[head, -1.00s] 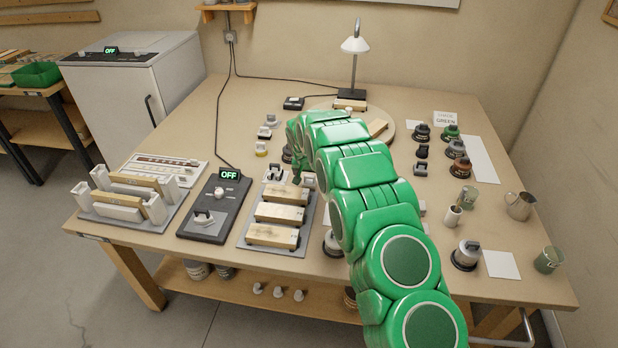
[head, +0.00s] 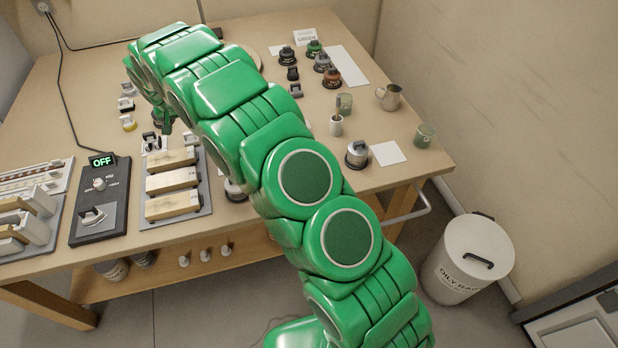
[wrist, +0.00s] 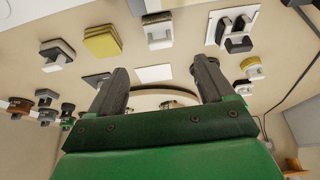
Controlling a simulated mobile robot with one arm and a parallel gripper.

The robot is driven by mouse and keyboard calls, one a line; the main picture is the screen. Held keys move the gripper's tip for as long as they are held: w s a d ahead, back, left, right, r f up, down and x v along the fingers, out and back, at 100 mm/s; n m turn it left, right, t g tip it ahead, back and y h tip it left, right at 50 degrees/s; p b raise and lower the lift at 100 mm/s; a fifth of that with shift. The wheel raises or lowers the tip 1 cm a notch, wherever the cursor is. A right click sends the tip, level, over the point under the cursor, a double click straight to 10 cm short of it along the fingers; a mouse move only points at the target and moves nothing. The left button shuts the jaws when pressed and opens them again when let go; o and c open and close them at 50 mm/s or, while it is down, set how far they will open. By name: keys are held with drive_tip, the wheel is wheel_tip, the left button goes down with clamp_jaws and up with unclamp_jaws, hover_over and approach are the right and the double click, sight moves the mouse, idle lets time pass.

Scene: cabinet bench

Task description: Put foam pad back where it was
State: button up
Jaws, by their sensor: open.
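My gripper (wrist: 162,66) is open in the wrist view, with nothing between its two dark fingers. A plain yellow block (wrist: 102,40) lies on the bench beyond the left finger and may be the foam pad; I cannot tell for certain. A flat white square (wrist: 155,73) shows between the fingers, and a dark flat square (wrist: 97,79) lies beside the left finger. In the head view my green arm reaches over the bench and hides most of the gripper and the bench under it.
Several small handled pieces stand around, including a yellow one (wrist: 252,68) and a grey one (wrist: 157,30). In the head view, wooden blocks lie on a grey tray (head: 205,208), beside a control box (head: 100,215). A metal jug (head: 388,97) and a white bin (head: 466,262) are at right.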

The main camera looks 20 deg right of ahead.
drive_tip(key=s+d+r+g+h, duration=0.1)
drive_tip(key=s+d+r+g, duration=0.1)
drive_tip(key=s+d+r, duration=0.9)
drive_tip(key=s+d+r+g, duration=0.1)
drive_tip(key=s+d+r, duration=0.7)
drive_tip(key=s+d, duration=0.45)
drive_tip(key=s+d+r+g, duration=0.1)
drive_tip(key=s+d, duration=0.1)
drive_tip(key=s, duration=1)
drive_tip(key=s+d+r+g, duration=0.1)
drive_tip(key=s+d, duration=0.2)
drive_tip(key=s, duration=0.9)
drive_tip(key=s+d+r+g+y, duration=0.1)
drive_tip(key=s+d, duration=0.1)
drive_tip(key=s, duration=1)
drive_tip(key=shift+s+d, duration=0.3)
drive_tip(key=shift+s, duration=0.1)
